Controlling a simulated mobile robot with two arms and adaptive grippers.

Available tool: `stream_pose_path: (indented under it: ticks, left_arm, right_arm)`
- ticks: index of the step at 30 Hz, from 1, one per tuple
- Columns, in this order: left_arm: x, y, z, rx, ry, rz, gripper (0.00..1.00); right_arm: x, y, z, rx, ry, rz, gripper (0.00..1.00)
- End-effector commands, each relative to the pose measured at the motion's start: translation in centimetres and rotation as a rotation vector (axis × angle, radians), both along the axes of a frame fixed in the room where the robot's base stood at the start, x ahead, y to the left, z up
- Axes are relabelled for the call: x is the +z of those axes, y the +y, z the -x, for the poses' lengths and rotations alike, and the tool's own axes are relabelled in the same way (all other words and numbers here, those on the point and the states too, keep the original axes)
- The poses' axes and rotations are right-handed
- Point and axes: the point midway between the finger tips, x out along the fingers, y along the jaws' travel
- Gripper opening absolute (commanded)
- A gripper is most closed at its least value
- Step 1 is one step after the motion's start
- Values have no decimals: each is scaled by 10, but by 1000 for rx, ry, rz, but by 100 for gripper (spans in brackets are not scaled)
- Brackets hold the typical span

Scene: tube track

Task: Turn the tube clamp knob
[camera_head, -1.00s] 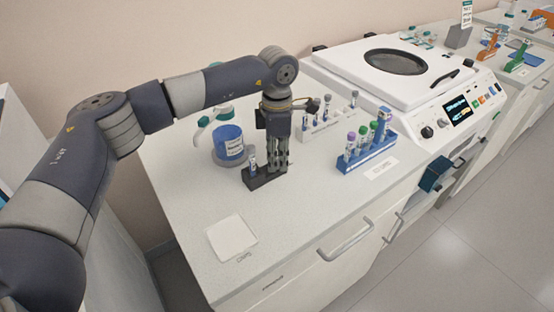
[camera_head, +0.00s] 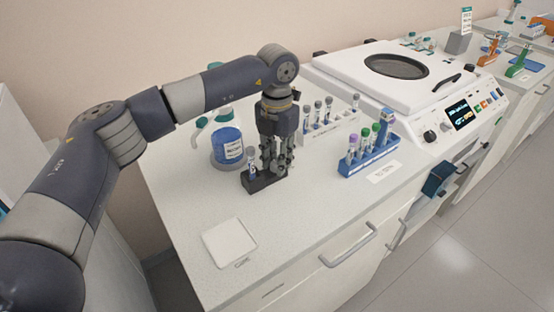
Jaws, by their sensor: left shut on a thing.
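The tube clamp (camera_head: 260,186) is a small black block near the front middle of the bench. A capped tube (camera_head: 252,168) stands upright at its left end. My left gripper (camera_head: 279,170) points straight down over the clamp's right end, with its fingers shut on the knob there. The fingers hide the knob, so its angle cannot be seen. My right gripper is not in view.
A blue bottle (camera_head: 227,146) stands just left of the clamp. A blue rack (camera_head: 366,164) with several capped tubes and a white rack (camera_head: 330,130) are to the right. A white centrifuge (camera_head: 440,100) stands beyond. A white pad (camera_head: 229,243) lies in front.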

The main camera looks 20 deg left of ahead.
Motion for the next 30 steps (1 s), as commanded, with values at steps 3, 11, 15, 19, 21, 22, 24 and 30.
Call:
stream_pose_path:
  ticks: [3, 11, 15, 19, 21, 22, 24, 30]
  left_arm:
    - [0, 0, 0, 51, -2, 1, 2]
    - [1, 0, -1, 108, -2, 1, 2]
    - [1, 0, -1, 116, -2, 1, 2]
    - [1, 0, -1, 117, -2, 1, 2]
    - [1, 0, -1, 116, -2, 1, 2]
    - [1, 0, -1, 116, -2, 1, 2]
    - [1, 0, -1, 116, -2, 1, 2]
    - [1, 0, -1, 115, -2, 1, 34]
  right_arm:
    - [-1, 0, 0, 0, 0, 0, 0]
    - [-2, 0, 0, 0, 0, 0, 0]
    - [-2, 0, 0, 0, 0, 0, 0]
    - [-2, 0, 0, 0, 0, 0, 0]
    - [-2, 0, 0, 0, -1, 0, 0]
    - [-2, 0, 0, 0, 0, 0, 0]
    - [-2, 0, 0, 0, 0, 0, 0]
    - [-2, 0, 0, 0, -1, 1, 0]
